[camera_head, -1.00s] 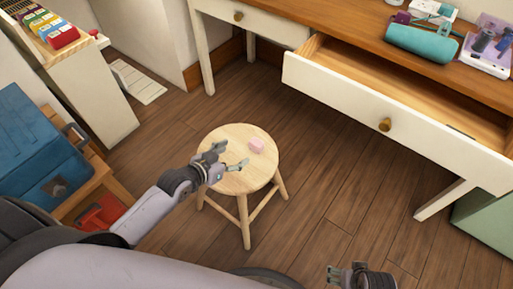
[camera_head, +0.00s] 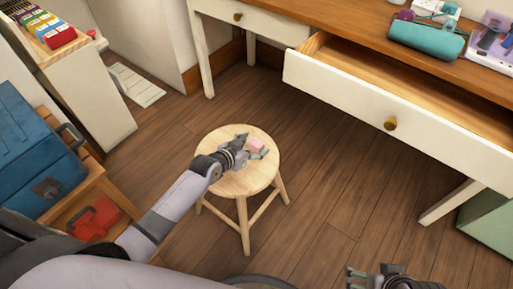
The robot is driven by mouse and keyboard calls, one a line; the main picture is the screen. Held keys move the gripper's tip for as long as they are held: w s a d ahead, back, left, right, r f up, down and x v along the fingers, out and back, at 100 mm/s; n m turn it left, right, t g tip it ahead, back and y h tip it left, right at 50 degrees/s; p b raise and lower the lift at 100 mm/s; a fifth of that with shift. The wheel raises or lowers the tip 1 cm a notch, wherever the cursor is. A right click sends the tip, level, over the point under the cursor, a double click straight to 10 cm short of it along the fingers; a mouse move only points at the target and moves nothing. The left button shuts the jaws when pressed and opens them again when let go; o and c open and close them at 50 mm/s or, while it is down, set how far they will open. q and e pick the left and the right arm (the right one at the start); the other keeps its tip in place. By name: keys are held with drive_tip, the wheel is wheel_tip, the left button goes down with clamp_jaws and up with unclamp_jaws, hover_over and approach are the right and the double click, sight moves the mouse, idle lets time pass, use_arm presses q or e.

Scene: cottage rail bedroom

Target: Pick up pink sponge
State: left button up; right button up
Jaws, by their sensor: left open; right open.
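The pink sponge (camera_head: 257,145) is a small pink block on the round wooden stool (camera_head: 237,187) in the middle of the camera_head view. My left gripper (camera_head: 253,147) is over the stool top, open, with its fingertips at the two sides of the sponge. Part of the sponge's near side is hidden by the gripper; I cannot tell whether the fingers touch it. My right gripper (camera_head: 357,279) is at the bottom edge, partly cut off, open and empty, away from the stool.
A white desk (camera_head: 375,100) with an open drawer (camera_head: 400,87) stands behind and to the right of the stool. A blue toolbox (camera_head: 35,150) sits at the left above a red item (camera_head: 95,219). Wooden floor is clear around the stool's right side.

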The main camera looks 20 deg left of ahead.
use_arm(q)
drive_tip(key=shift+b+x, duration=0.3)
drive_tip(key=shift+x, duration=0.9)
drive_tip(key=shift+c, duration=0.5)
drive_tip(key=c, duration=0.8)
drive_tip(key=shift+r, duration=0.1)
